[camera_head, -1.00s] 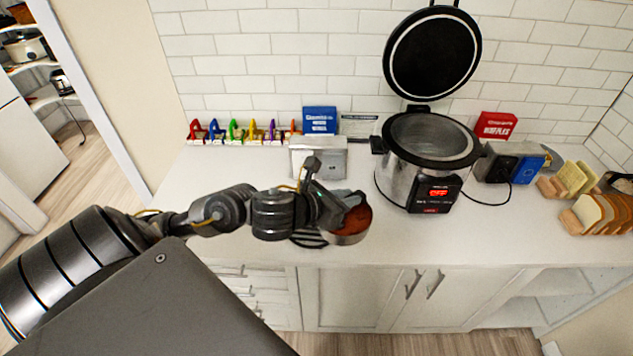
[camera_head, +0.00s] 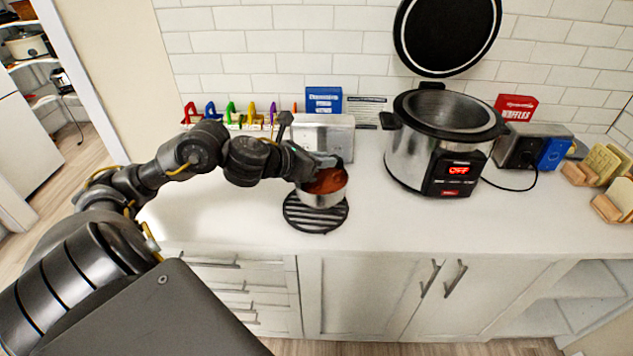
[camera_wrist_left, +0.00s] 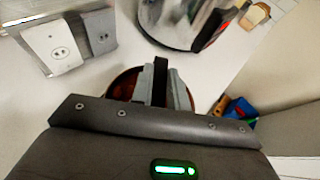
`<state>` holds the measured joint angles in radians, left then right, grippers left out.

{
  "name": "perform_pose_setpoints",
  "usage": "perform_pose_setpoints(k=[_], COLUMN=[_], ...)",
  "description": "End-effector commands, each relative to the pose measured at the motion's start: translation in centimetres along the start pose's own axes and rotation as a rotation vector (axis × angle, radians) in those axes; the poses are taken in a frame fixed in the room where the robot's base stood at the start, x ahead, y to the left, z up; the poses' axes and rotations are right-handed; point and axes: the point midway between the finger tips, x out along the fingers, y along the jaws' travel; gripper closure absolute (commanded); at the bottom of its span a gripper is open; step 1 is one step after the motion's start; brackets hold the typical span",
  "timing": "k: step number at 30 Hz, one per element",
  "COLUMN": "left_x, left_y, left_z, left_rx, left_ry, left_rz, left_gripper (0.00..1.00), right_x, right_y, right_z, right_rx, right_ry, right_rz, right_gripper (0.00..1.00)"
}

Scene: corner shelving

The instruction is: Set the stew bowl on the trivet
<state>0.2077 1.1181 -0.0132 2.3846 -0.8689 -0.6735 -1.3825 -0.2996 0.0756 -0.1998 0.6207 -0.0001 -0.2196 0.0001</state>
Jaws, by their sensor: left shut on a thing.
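The stew bowl (camera_head: 322,197) is a small metal bowl with red-brown stew, upright in the head view. My left gripper (camera_head: 326,163) is shut on its back rim. The bowl is over the back part of the trivet (camera_head: 310,222), a round black slatted rack on the white counter. The trivet's front and left slats show; its back is hidden. I cannot tell whether the bowl touches it. In the left wrist view, the bowl (camera_wrist_left: 122,86) shows partly behind the gripper (camera_wrist_left: 160,80); the trivet is hidden there. My right gripper is not in view.
A large open cooker (camera_head: 425,160) with a raised lid stands to the right. Bread racks (camera_head: 605,178) are at the far right. The counter left of the trivet (camera_head: 215,205) is clear.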

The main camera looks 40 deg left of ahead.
Motion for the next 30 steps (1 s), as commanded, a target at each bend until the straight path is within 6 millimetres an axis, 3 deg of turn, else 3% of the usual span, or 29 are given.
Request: perform_pose_setpoints(k=[5,15,21,30], left_x=[0.9,1.5,2.4,2.5], left_y=[1.6,2.6,2.6,2.6], left_z=[-1.4,-2.7,-4.6,-4.9], left_rx=[-0.004,-0.007,-0.004,0.002], left_ry=[-0.003,-0.003,-0.005,-0.006], left_rz=[0.001,0.001,0.001,0.001], left_gripper=[1.00,1.00,1.00,1.00], right_x=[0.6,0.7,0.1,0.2], right_y=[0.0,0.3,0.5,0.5], right_z=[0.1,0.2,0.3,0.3], right_rx=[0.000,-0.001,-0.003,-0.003], right_ry=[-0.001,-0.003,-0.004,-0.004], right_rz=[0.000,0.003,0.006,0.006], right_gripper=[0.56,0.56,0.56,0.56])
